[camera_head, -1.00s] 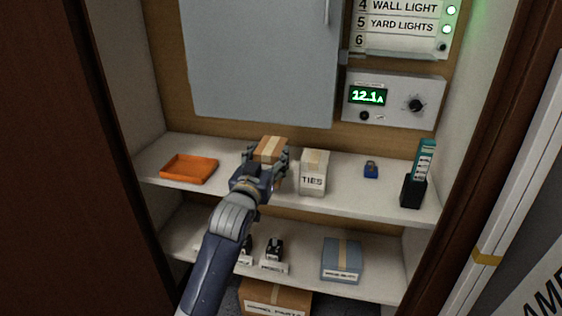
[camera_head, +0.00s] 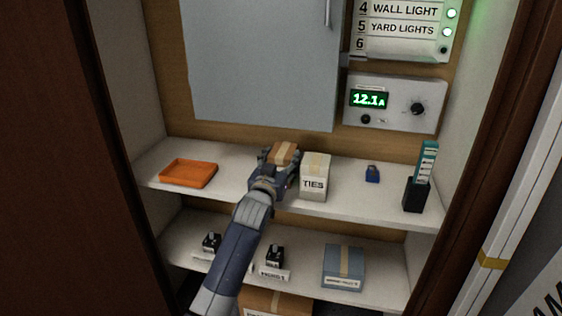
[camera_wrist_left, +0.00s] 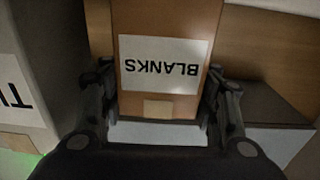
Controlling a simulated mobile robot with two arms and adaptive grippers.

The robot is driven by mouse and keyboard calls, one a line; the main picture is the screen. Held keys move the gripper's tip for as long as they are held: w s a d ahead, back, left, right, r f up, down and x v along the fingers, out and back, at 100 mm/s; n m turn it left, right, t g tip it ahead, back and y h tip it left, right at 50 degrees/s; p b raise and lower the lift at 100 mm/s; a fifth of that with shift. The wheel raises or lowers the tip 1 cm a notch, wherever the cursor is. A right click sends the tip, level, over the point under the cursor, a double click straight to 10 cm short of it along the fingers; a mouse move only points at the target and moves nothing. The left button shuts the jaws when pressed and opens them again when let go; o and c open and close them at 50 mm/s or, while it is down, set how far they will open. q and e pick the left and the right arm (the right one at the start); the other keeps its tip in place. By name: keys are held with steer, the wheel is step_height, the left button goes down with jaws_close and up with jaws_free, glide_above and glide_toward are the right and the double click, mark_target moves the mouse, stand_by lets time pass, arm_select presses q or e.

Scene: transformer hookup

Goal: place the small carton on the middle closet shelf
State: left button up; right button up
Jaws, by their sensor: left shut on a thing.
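The small carton (camera_head: 285,152) is brown with a paler tape strip. My left gripper (camera_head: 279,159) is shut on it at the upper of two visible closet shelves (camera_head: 235,172). In the left wrist view the carton (camera_wrist_left: 165,100) is between the two fingers, its white BLANKS label upside down. The carton is just left of the white TIES box (camera_head: 314,178), close to its back left side. I cannot tell whether its underside touches the shelf. My right gripper is not in view.
An orange tray (camera_head: 188,173) is at the shelf's left. A small blue item (camera_head: 373,173) and a black holder with a teal binder (camera_head: 416,194) are at the right. The lower shelf holds a blue-grey box (camera_head: 343,267). A grey panel door (camera_head: 262,65) hangs above.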

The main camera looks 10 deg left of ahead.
arm_select(q)
steer(key=shift+f, duration=0.15)
steer(key=o, duration=0.9)
steer(key=shift+c, duration=0.2)
steer(key=shift+s, duration=0.1)
